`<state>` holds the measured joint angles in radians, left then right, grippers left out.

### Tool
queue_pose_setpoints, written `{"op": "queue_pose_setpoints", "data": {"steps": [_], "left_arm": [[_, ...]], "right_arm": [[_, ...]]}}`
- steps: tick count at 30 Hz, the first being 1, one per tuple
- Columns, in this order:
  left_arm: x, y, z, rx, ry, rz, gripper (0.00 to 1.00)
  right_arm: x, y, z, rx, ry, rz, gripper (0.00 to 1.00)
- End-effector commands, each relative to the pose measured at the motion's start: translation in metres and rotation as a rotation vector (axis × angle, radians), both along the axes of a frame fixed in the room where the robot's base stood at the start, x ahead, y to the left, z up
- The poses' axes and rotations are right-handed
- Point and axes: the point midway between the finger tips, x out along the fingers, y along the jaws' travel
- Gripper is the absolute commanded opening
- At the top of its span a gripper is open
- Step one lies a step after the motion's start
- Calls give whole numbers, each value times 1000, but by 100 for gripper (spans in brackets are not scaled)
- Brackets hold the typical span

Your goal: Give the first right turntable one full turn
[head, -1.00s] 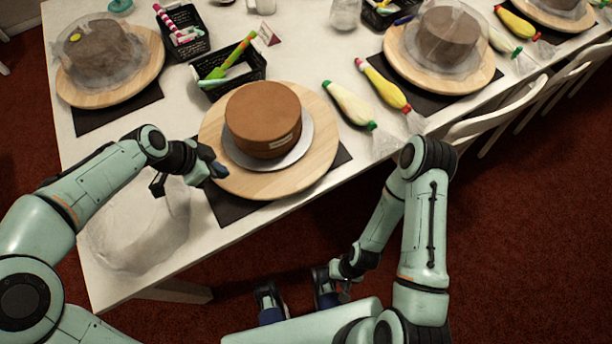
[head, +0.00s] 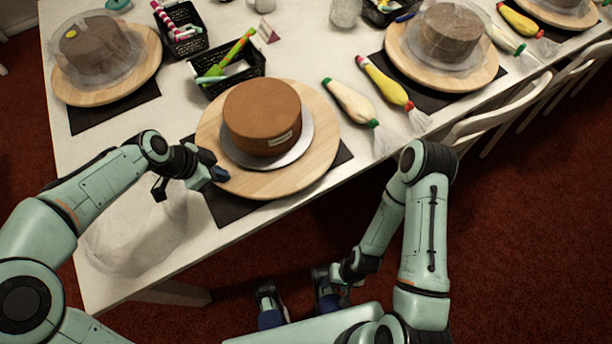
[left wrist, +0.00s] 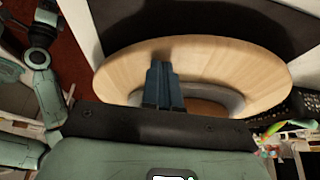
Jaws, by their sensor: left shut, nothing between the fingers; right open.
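The near wooden turntable (head: 315,165) bears a brown cake (head: 262,112) on a silver board (head: 292,153), with a small white label on the cake's front right. My left gripper (head: 219,174) is shut and empty at the turntable's front-left rim. In the left wrist view, the blue-grey fingertips (left wrist: 163,75) of this gripper overlap the wooden disc (left wrist: 220,58); whether they touch it I cannot tell. My right gripper (head: 297,302) is open and empty, low beside my base, off the table.
A black basket (head: 228,78) with coloured tools stands behind the turntable. Piping bags (head: 350,103) lie to its right. Other turntables with wrapped cakes stand at back left (head: 95,95) and back right (head: 480,75). Clear crumpled wrap (head: 135,240) lies at front left; white chairs line the right edge.

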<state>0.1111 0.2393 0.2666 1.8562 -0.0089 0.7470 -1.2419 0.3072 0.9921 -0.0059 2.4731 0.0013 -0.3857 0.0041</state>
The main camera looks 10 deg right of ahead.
Motion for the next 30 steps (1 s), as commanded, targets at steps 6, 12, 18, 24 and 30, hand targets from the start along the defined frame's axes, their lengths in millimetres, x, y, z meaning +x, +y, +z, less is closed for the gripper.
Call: {"op": "queue_pose_setpoints", "data": {"steps": [6, 12, 18, 24, 30], "left_arm": [[-8, -7, -1, 0, 2, -3, 0], [-13, -13, 0, 1, 1, -3, 0], [-13, -13, 0, 1, 1, -1, 0], [-16, -16, 0, 1, 2, -2, 0], [-22, -23, 0, 1, 2, -2, 0]], "right_arm": [[-1, 0, -4, 0, 1, 0, 54], [-1, 0, -6, -1, 2, 0, 54], [-1, 0, -6, -1, 1, 0, 54], [-1, 0, -7, 0, 2, 0, 54], [-1, 0, -9, 0, 2, 0, 54]]}}
